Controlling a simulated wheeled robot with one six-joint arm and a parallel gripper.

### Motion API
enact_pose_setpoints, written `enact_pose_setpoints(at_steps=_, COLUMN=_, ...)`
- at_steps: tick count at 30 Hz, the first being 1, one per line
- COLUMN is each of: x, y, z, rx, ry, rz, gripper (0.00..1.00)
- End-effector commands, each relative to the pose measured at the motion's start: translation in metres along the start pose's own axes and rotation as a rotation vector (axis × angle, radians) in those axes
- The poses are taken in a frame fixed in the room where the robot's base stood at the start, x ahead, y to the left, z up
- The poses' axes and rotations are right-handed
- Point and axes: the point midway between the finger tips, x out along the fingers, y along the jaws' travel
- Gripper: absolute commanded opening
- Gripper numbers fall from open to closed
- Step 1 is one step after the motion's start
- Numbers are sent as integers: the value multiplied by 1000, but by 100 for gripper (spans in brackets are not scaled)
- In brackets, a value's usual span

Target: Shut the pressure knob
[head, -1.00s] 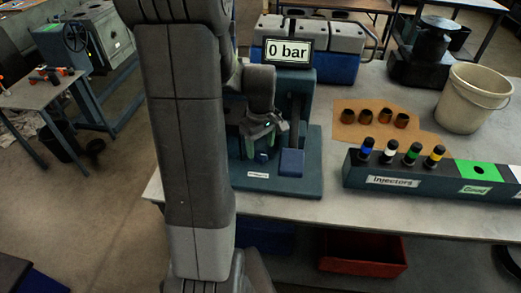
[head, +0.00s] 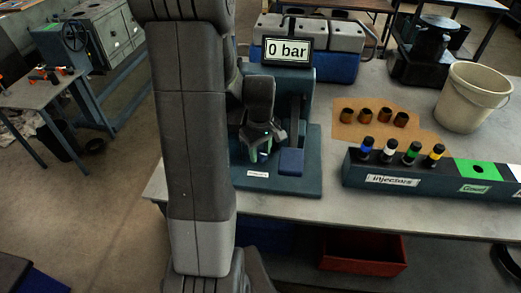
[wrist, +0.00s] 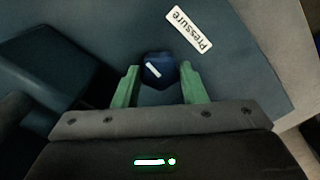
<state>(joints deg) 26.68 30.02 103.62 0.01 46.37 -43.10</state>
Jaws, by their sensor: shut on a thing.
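The pressure knob (wrist: 159,71) is a small dark blue knob with a white line on its top, lying slanted in the wrist view. My gripper (wrist: 160,78) has its two green fingers on either side of the knob and is shut on it. A white label reading "Pressure" (wrist: 188,30) is beside the knob on the blue-green base plate (wrist: 245,65). In the head view, my gripper (head: 260,150) is low over the tester's base, and it largely hides the knob. The display (head: 287,51) above the tester reads 0 bar.
A blue block (head: 291,162) stands just right of my gripper on the tester base. Further right are the injector rack (head: 400,178) with several colour-banded injectors, several brown cups (head: 375,116) on a tan mat and a white bucket (head: 470,98). The table front is clear.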

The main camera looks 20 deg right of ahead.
Motion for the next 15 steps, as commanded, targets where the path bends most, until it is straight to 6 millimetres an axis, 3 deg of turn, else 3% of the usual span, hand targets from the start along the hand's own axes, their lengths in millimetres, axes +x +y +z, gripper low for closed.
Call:
enact_pose_setpoints(at_steps=9, x=0, y=0, z=0, rx=209, ry=0, rz=1, gripper=15)
enact_pose_setpoints(at_steps=15, x=-1, y=0, z=0, rx=246, ry=0, rz=1, gripper=15)
